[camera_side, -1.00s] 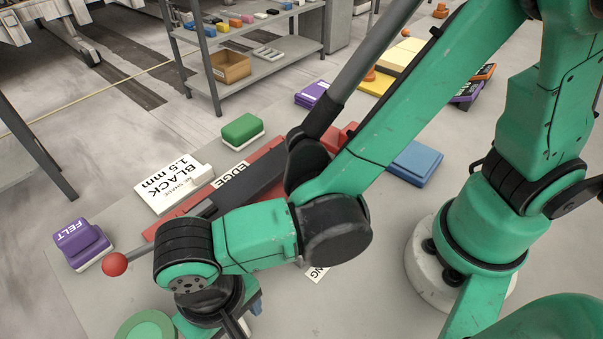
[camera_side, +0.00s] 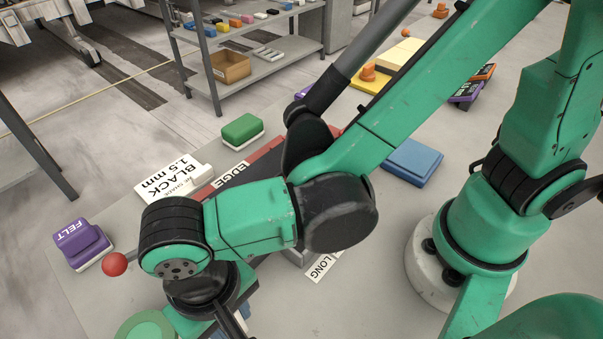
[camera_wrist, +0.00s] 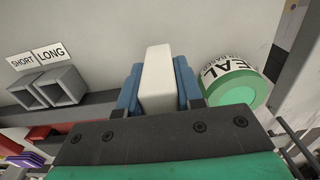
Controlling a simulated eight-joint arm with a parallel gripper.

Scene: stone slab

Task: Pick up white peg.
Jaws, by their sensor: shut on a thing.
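The white peg (camera_wrist: 157,76) is a pale, long block in the middle of the wrist view. My gripper (camera_wrist: 158,92) is shut on it, with one blue finger against each side. The peg's far end sticks out past the fingers. In the side view my gripper is mostly hidden under my wrist at the bottom, and the peg cannot be seen there. I cannot tell how high the peg is above the slab.
A green-and-white round SEAL container (camera_wrist: 236,88) is close right of the peg. Two grey square sockets (camera_wrist: 62,86) stand left by SHORT and LONG labels. The side view shows a purple FELT block (camera_side: 80,243), a green block (camera_side: 242,130) and a blue block (camera_side: 413,163).

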